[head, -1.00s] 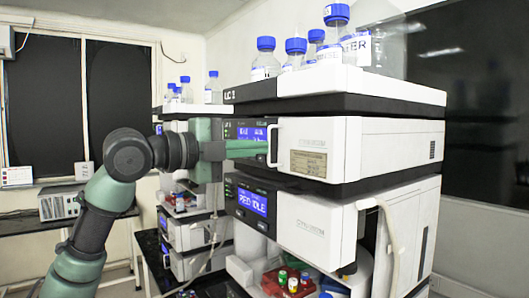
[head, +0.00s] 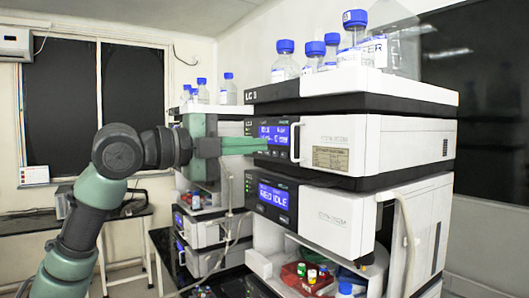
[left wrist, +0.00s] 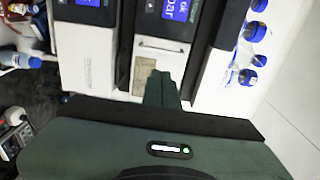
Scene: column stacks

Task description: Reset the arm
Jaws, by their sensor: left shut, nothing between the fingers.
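My left arm comes in from the left in the head view, with its green left gripper (head: 245,146) level with the front of the upper white instrument module (head: 340,142). The fingers are shut and empty, and they overlap the blue display and lie just left of the module's handle. I cannot tell whether they touch the front. In the left wrist view the closed fingers (left wrist: 162,88) point toward the module's front and its tan label. My right gripper is not in view.
A lower module (head: 318,215) with a lit display sits below. Blue-capped bottles (head: 285,62) stand on top of the stack. A red tray (head: 305,278) of small vials is at the bottom. A second stack (head: 205,230) stands behind my arm. A side bench (head: 60,222) is at left.

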